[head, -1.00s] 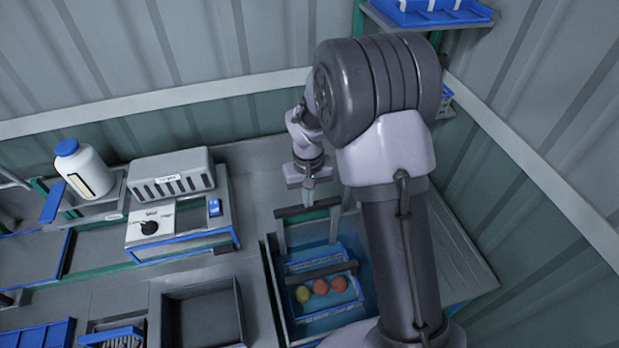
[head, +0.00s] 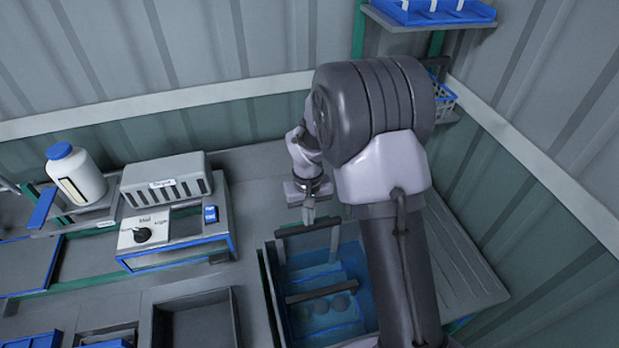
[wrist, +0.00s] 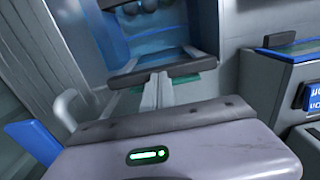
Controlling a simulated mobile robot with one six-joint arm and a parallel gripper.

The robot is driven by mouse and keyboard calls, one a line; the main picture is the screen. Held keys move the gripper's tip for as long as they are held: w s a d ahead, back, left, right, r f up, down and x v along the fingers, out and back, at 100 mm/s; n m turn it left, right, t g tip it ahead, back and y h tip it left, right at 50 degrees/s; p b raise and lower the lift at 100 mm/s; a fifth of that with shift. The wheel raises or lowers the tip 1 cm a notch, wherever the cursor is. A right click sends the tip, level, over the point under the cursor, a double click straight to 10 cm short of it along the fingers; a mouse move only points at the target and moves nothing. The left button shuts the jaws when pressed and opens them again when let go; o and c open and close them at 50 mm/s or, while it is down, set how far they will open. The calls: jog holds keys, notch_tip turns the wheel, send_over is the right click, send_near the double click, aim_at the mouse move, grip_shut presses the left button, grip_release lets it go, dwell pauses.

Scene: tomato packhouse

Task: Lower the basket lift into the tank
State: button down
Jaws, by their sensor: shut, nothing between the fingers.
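The tank (head: 272,300) stands at the lower middle of the head view, filled with blue water. The basket lift has a dark handle bar (head: 307,228) at the tank's back and another dark bar (head: 320,290) across the basket. The basket (head: 325,315) looks blue and under water, with several round fruits (head: 338,302) dimmed inside it. My gripper (head: 309,220) points down at the back handle bar, its fingers closed with nothing between them. In the wrist view the fingertips (wrist: 158,82) are at the dark bar (wrist: 165,74); whether they touch it is unclear.
A control box with a dial (head: 143,235) and a grey vented unit (head: 165,180) stand left of the tank. A white bottle with a blue cap (head: 77,178) is farther left. An empty grey bin (head: 195,318) sits left of the tank. A ribbed board (head: 455,270) lies to the right.

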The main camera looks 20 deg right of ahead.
notch_tip(320, 180, up, 15)
jog(key=p, duration=0.9)
jog(key=shift+p, duration=0.35)
jog(key=shift+r, duration=0.1)
jog(key=s+a+f+m+t+b, duration=0.1)
jog(key=s+t+b, duration=0.1)
jog(key=s+b, duration=0.6)
jog(key=s+a+f+m+t+y+b, duration=0.1)
jog(key=s+m+t+b, duration=0.1)
jog(key=s+b, duration=0.6)
jog(key=s+a+f+m+t+y+b, duration=0.1)
jog(key=s+a+b, duration=0.1)
jog(key=s+b, duration=0.6)
jog(key=shift+s+f+t+b, duration=0.15)
jog(key=shift+f+t+b, duration=0.15)
jog(key=shift+t, duration=0.1)
